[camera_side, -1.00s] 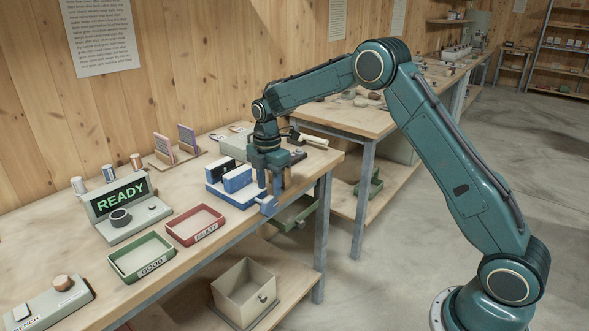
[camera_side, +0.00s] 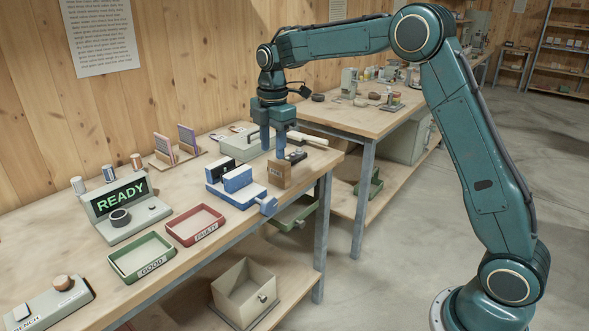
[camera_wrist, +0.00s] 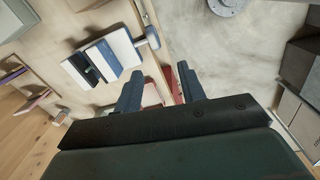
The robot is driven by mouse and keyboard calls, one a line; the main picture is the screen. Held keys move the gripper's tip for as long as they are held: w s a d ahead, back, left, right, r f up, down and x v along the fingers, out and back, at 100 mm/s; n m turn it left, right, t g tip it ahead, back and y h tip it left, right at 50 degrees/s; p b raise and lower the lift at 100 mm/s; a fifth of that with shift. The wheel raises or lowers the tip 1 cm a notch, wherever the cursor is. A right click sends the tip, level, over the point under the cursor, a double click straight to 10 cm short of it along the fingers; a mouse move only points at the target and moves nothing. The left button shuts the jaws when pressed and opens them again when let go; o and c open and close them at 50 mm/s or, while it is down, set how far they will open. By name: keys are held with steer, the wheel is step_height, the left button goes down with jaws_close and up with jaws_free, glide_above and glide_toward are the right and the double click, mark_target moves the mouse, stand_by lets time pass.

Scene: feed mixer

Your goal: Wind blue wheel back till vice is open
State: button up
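The blue and white vice (camera_side: 228,196) stands on the bench and also shows in the wrist view (camera_wrist: 124,50). A blue jaw block and a dark piece sit side by side on it; I cannot tell how wide any gap is. The small blue wheel (camera_side: 268,206) is at its front right end, near the bench edge, and shows in the wrist view (camera_wrist: 153,37). My gripper (camera_side: 273,152) is raised behind and right of the vice, clear of the wheel. Its fingers, also in the wrist view (camera_wrist: 160,82), are apart with nothing held.
A brown block (camera_side: 278,178) stands right of the vice, below my gripper. A red tray (camera_side: 180,242) and a green tray (camera_side: 128,276) lie to the left, beside a display reading READY (camera_side: 122,198). A grey box (camera_side: 232,144) is behind. Open floor lies beyond the bench edge.

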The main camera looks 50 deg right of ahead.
steer(key=s+a+r+m+t, duration=0.2)
steer(key=s+r+m, duration=0.4)
steer(key=s, duration=0.6)
steer(key=shift+s+a+r, duration=0.3)
steer(key=shift+s+r, duration=0.05)
steer(key=shift+r, duration=0.8)
steer(key=o, duration=0.6)
steer(key=shift+w, duration=0.1)
steer(key=shift+o, duration=1.1)
steer(key=shift+w+f, duration=0.15)
steer(key=m+g+h, duration=0.2)
steer(key=m, duration=0.8)
glide_toward(268, 198)
steer(key=shift+w+r, duration=0.1)
steer(key=shift+r, duration=0.6)
steer(key=shift+f, duration=0.15)
steer(key=f, duration=0.4)
steer(key=d+f, duration=0.1)
steer(key=f, duration=0.4)
steer(key=d+f, duration=0.1)
steer(key=f, duration=0.3)
steer(key=shift+f, duration=0.15)
